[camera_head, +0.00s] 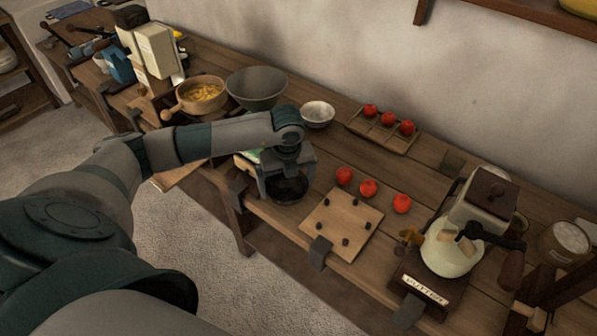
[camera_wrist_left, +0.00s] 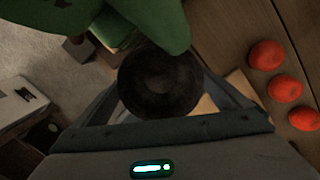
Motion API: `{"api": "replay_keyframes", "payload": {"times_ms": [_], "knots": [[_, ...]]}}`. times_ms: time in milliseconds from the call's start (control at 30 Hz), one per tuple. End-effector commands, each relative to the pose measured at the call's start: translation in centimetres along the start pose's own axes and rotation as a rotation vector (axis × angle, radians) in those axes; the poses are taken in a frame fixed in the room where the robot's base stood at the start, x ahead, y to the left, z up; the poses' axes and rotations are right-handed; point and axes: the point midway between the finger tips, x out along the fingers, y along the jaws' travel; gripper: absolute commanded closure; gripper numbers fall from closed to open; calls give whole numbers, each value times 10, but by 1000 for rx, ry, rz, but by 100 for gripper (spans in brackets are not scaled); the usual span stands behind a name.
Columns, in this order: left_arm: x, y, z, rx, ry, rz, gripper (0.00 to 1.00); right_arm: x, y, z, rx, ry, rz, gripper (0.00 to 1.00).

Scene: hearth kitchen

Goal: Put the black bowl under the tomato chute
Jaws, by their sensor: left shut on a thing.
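The black bowl (camera_head: 287,190) is at the front part of the wooden counter, and it also shows from above in the left wrist view (camera_wrist_left: 160,83). My left gripper (camera_head: 287,180) points down with a grey finger on either side of the bowl and is shut on it. I cannot tell whether the bowl's base touches the counter. A green thing (camera_wrist_left: 150,18) overhangs the bowl's far edge in the left wrist view; a green part (camera_head: 247,157) shows left of the gripper in the head view. I cannot tell if it is the tomato chute. My right gripper is out of view.
A board (camera_head: 343,222) with small dark pegs lies right of the bowl, with three tomatoes (camera_head: 368,188) behind it. A tray (camera_head: 372,132) holds more tomatoes. Behind stand a large grey bowl (camera_head: 257,88) and a small pale bowl (camera_head: 318,114). A butter machine (camera_head: 450,250) stands at right.

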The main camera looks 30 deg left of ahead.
Motion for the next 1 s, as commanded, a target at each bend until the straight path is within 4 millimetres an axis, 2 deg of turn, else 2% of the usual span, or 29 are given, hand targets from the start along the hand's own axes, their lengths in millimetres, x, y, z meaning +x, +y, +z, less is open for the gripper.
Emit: {"api": "replay_keyframes", "payload": {"times_ms": [133,567,867,1000], "knots": [[0,-12,8,-1,0,-2,33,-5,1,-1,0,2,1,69],[1,-16,10,0,0,-2,33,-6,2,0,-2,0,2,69],[0,-44,28,-1,0,-1,33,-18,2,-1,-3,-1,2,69],[12,-44,28,0,1,1,33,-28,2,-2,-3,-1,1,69]]}}
